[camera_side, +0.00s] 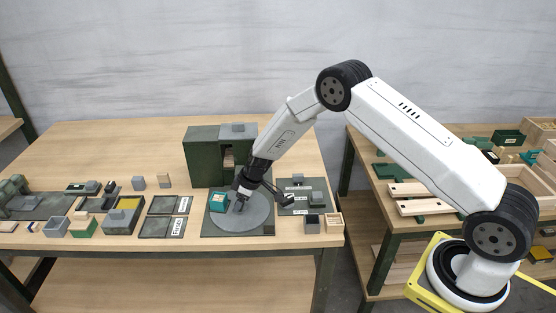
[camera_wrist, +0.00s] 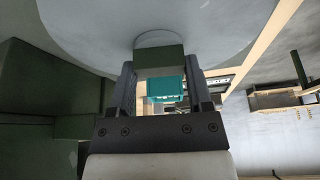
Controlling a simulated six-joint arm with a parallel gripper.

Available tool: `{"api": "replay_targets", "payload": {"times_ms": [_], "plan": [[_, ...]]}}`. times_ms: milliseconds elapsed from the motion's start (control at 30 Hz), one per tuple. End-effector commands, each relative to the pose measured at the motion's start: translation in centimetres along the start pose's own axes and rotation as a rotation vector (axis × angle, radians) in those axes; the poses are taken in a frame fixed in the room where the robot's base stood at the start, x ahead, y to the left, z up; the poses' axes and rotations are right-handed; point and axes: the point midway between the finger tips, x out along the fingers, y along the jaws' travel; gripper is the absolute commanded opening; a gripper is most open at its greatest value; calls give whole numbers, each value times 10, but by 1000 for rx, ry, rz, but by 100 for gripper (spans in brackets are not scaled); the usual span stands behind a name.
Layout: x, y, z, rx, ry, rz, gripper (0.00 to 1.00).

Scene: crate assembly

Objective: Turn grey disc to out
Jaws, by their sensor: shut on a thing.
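The grey disc (camera_side: 262,217) lies flat on a dark base plate near the front edge of the table, and it fills the top of the wrist view (camera_wrist: 95,25). A dark green block (camera_wrist: 158,56) on a round grey boss stands on the disc. My gripper (camera_side: 240,205) reaches down over the disc, and in the wrist view its fingers (camera_wrist: 160,68) are shut on the green block from both sides. A teal box (camera_side: 218,203) sits at the left part of the disc; it also shows between the fingers in the wrist view (camera_wrist: 165,90). The word "out" is not readable.
A dark green cabinet (camera_side: 203,155) stands close behind the disc. Dark labelled trays (camera_side: 163,206) lie to the left, and a grey plate with small boxes (camera_side: 299,184) lies to the right. A second table (camera_side: 410,175) stands farther right beyond a gap.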

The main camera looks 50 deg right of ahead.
Motion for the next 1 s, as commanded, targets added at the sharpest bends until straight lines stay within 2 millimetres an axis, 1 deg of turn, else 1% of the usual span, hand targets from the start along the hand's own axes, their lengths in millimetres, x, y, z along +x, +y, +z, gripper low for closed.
{"api": "replay_targets", "payload": {"times_ms": [200,433,1000], "plan": [[-1,1,-1,-90,2,-36,0],[0,1,0,-154,1,-62,0],[0,1,0,-183,0,-74,0]]}}
